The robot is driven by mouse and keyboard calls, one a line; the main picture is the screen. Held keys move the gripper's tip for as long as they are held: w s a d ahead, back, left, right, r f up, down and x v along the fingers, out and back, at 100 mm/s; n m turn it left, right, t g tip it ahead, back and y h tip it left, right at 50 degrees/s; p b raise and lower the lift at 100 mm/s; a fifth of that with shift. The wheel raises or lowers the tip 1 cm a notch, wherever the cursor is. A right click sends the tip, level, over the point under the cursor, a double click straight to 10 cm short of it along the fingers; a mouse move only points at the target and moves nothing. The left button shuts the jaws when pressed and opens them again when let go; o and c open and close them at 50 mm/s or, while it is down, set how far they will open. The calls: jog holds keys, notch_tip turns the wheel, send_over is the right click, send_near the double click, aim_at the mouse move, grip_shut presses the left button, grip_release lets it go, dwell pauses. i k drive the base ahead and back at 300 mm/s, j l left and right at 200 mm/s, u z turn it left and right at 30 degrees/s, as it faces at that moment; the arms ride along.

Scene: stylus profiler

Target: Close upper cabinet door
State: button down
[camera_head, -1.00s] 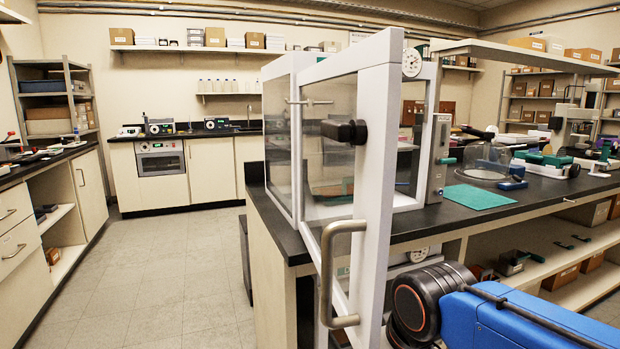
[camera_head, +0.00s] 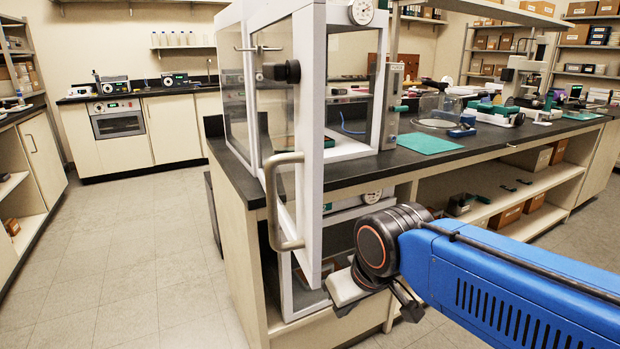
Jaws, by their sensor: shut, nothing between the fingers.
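The upper cabinet (camera_head: 378,100) is a white-framed glass enclosure standing on the bench corner. Its glazed door (camera_head: 311,150) stands open and swung out toward me. My blue arm enters from the lower right. My gripper (camera_head: 408,306) is partly hidden by my dark wrist, low and to the right of the door's bottom edge. It looks shut and empty. I cannot tell whether any part of my wrist touches the door.
A second white-framed compartment (camera_head: 300,296) sits below the bench top. The black bench top (camera_head: 520,142) holds a green mat (camera_head: 430,143), a glass dome and instruments to the right. Open shelves with boxes are under it. The tiled floor (camera_head: 150,250) at left is clear.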

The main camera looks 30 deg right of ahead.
aim_at(309, 21)
jog(key=k+l+z, duration=0.3)
jog(key=k+l, duration=0.15)
jog(key=l, duration=0.35)
jog(key=k+l+z, duration=0.15)
jog(key=l, duration=0.25)
jog(key=k, duration=0.1)
